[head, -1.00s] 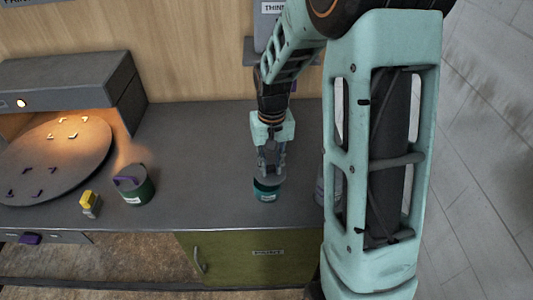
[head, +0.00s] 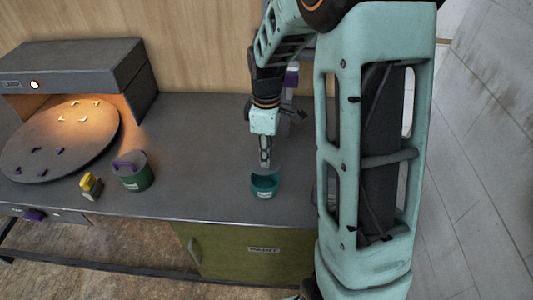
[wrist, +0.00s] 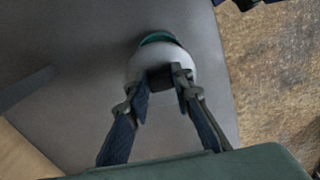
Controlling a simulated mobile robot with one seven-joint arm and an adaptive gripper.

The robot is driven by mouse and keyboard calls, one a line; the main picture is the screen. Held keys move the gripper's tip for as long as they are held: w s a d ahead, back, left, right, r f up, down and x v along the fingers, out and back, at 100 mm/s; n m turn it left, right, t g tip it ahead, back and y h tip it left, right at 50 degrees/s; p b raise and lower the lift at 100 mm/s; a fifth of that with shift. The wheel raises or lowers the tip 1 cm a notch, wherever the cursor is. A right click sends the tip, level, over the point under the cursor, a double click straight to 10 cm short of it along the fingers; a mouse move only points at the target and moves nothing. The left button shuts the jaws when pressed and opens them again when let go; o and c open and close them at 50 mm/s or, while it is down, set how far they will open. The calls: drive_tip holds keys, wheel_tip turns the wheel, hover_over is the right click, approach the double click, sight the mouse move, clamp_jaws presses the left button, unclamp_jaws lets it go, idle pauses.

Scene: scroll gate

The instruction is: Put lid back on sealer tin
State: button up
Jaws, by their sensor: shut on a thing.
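The teal sealer tin (head: 265,188) stands upright on the grey counter, with a pale label on its front. My gripper (head: 266,165) is right above it, fingers pointing down. In the wrist view, my gripper (wrist: 162,82) is shut on the raised middle of a pale grey round lid (wrist: 147,64). A strip of the teal tin (wrist: 158,38) shows past the lid's far edge, so the lid is over the tin but off-centre in this view. In the head view the lid is faint under the fingertips. I cannot tell whether lid and rim touch.
A green tin (head: 136,178) with a purple handle and a small yellow-topped item (head: 90,186) stand to the left. A round dark plate (head: 50,155) lies under a lit hood (head: 70,75). My arm hides the counter to the right. Counter between the tins is clear.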

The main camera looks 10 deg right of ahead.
drive_tip(key=shift+w+n, duration=0.1)
drive_tip(key=shift+n, duration=0.9)
wheel_tip(320, 180, down, 6)
drive_tip(key=b, duration=0.4)
drive_tip(key=shift+f+b, duration=0.15)
drive_tip(key=shift+b, duration=0.25)
drive_tip(key=shift+f, duration=0.15)
idle(1.0)
drive_tip(key=o, duration=1.1)
drive_tip(key=shift+o, duration=0.5)
drive_tip(key=o, duration=0.4)
